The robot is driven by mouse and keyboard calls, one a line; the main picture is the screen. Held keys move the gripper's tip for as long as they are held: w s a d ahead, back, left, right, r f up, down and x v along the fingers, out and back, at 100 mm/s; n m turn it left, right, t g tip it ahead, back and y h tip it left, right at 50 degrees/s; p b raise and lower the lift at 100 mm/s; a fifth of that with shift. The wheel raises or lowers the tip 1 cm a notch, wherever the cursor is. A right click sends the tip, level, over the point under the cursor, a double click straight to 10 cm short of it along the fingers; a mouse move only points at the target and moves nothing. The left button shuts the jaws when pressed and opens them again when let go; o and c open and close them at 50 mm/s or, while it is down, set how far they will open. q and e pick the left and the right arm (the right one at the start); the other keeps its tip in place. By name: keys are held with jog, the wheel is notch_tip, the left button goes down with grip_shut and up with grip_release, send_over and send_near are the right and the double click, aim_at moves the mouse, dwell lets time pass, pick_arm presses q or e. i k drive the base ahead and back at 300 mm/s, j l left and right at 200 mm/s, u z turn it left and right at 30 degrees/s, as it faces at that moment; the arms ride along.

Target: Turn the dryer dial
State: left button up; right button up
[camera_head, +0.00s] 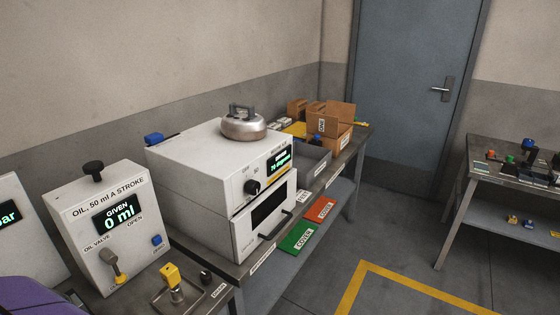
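The white dryer (190,163) stands on the long bench in the middle of the view. Its black dial (252,187) is on the upper front panel, left of a lit green display (279,161) whose small text I cannot read for sure. Small markings sit above the dial; I cannot tell exactly where the dial points. Neither of my grippers is in view, and nothing touches the dial.
A metal kettle-like weight (243,126) sits on top of the dryer. The oil dispenser (90,237) stands to the left, with a yellow-topped part (170,277) near it. Cardboard boxes (330,125) and a grey bin (313,160) are to the right. Floor before the bench is clear.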

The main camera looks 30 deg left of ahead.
aim_at(252, 187)
jog(key=u, duration=1.35)
